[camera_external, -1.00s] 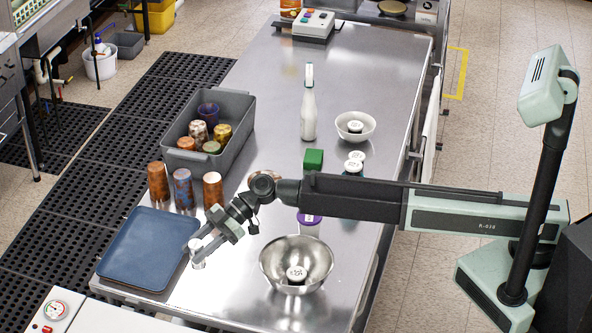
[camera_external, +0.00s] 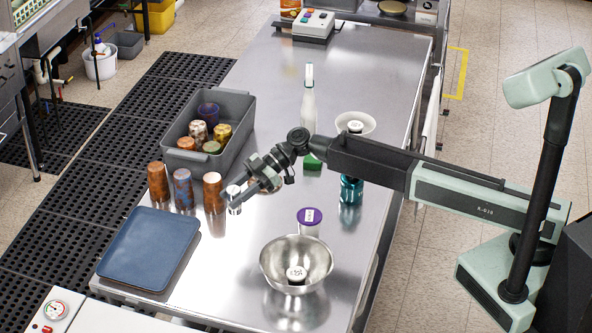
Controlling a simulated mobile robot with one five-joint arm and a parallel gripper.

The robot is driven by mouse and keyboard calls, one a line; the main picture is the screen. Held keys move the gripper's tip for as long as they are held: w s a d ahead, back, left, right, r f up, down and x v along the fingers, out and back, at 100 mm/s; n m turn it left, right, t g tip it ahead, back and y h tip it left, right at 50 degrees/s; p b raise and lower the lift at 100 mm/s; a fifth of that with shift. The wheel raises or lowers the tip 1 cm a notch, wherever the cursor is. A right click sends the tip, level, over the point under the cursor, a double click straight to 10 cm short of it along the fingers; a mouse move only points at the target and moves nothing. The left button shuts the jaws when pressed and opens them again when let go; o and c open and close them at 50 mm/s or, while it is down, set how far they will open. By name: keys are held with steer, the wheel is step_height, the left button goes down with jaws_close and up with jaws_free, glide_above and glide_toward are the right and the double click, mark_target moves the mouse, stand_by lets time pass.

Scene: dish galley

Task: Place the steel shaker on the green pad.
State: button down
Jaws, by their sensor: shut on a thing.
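The steel shaker (camera_external: 235,207) is a small, shiny cylinder near the middle left of the steel table. My gripper (camera_external: 234,193) is shut on it, with the fingers around its upper part. The shaker looks upright, just right of a rusty-brown cup; I cannot tell whether it touches the table.
Brown and blue cups (camera_external: 183,188) stand left of the shaker. A grey bin (camera_external: 246,120) holds several cups. A blue tray (camera_external: 150,250), steel bowl (camera_external: 296,252), purple-lidded cup (camera_external: 309,221), teal jar (camera_external: 351,190), white bottle (camera_external: 308,110) and white bowl (camera_external: 367,128) stand around.

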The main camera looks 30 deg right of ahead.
steer(key=w+d+r+m+t+p, duration=0.1)
steer(key=w+d+m+t, duration=0.1)
steer(key=w+d, duration=0.8)
steer(key=w+d+r+m+t+h, duration=0.15)
steer(key=w+d, duration=0.25)
steer(key=d, duration=1.1)
steer(key=w+d+m+t+y+p, duration=0.1)
steer(key=w+d+m+t, duration=0.15)
steer(key=w+d, duration=0.75)
steer(key=shift+h, duration=0.25)
steer(key=s+f+b, duration=0.1)
steer(key=f+b, duration=0.2)
steer(key=d+f+b, duration=0.1)
steer(key=f+b, duration=0.3)
steer(key=s+d+f+b, duration=0.1)
steer(key=f+b, duration=0.2)
steer(key=shift+s+d+f+b, duration=0.25)
steer(key=shift+s+f+b, duration=0.05)
steer(key=shift+s+f, duration=0.05)
steer(key=shift+r, duration=0.25)
steer(key=shift+f, duration=0.25)
steer(key=c, duration=0.9)
jaws_free()
steer(key=shift+r, duration=0.1)
steer(key=shift+r, duration=0.1)
